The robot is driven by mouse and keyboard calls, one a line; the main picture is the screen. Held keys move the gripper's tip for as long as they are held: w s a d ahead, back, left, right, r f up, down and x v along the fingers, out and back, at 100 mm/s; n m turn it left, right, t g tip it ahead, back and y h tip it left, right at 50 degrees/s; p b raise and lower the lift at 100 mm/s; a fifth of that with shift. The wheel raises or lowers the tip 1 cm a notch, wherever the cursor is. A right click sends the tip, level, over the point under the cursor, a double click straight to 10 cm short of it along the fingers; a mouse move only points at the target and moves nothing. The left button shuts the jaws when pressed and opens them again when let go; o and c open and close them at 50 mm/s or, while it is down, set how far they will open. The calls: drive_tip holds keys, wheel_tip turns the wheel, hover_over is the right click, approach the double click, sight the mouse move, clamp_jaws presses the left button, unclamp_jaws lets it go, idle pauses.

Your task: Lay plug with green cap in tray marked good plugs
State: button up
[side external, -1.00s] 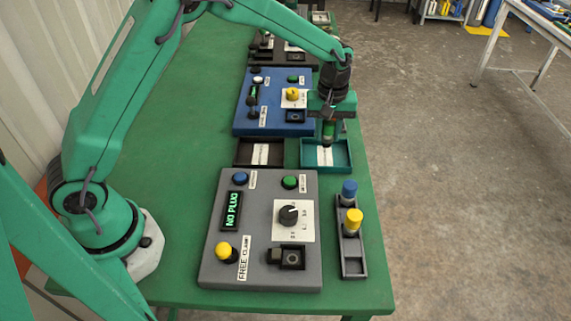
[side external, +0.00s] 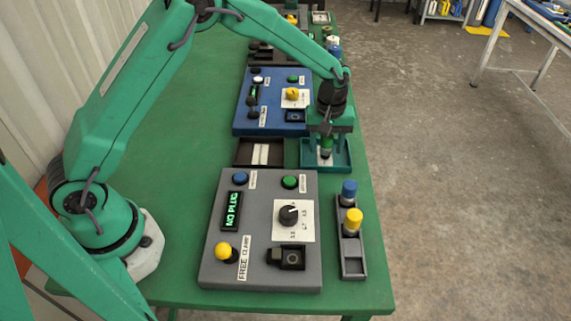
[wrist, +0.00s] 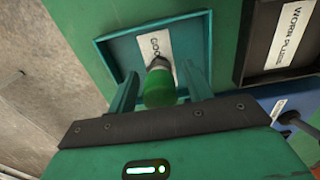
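The plug with the green cap (side external: 326,143) stands about upright in the teal tray, its dark end down on the white label. In the wrist view the green cap (wrist: 159,90) sits between my two fingers, with a narrow gap on each side. My gripper (side external: 326,150) points down over the tray and is open around the plug. The teal tray (side external: 346,164) shows in the wrist view (wrist: 110,62) with a label partly hidden by the plug; only the start of its first word, "GOO", is readable.
A dark tray (side external: 241,152) marked worn plugs (wrist: 245,45) stands directly beside the teal tray. The grey panel (side external: 215,268) shows "NO PLUG". A dark rack (side external: 353,266) holds a blue-capped plug (side external: 349,188) and a yellow-capped plug (side external: 352,220). A blue panel (side external: 245,122) stands behind.

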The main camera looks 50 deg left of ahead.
idle(0.3)
wheel_tip(320, 180, up, 12)
drive_tip(key=shift+f, duration=0.1)
drive_tip(key=shift+r, duration=0.25)
idle(0.4)
idle(0.5)
drive_tip(key=s+a+r+m+t, duration=0.1)
drive_tip(key=s+a+r+m, duration=0.15)
drive_tip(key=s+r, duration=0.4)
drive_tip(key=s+a+r+m+t, duration=0.2)
drive_tip(key=s+a+r, duration=0.25)
drive_tip(key=s, duration=0.25)
drive_tip(key=s+a+m+t, duration=0.2)
drive_tip(key=s+a+m, duration=0.1)
drive_tip(key=s, duration=1.2)
drive_tip(key=shift+s+f+m+t, duration=0.3)
drive_tip(key=shift+s+f+m, duration=0.1)
drive_tip(key=shift+m, duration=0.35)
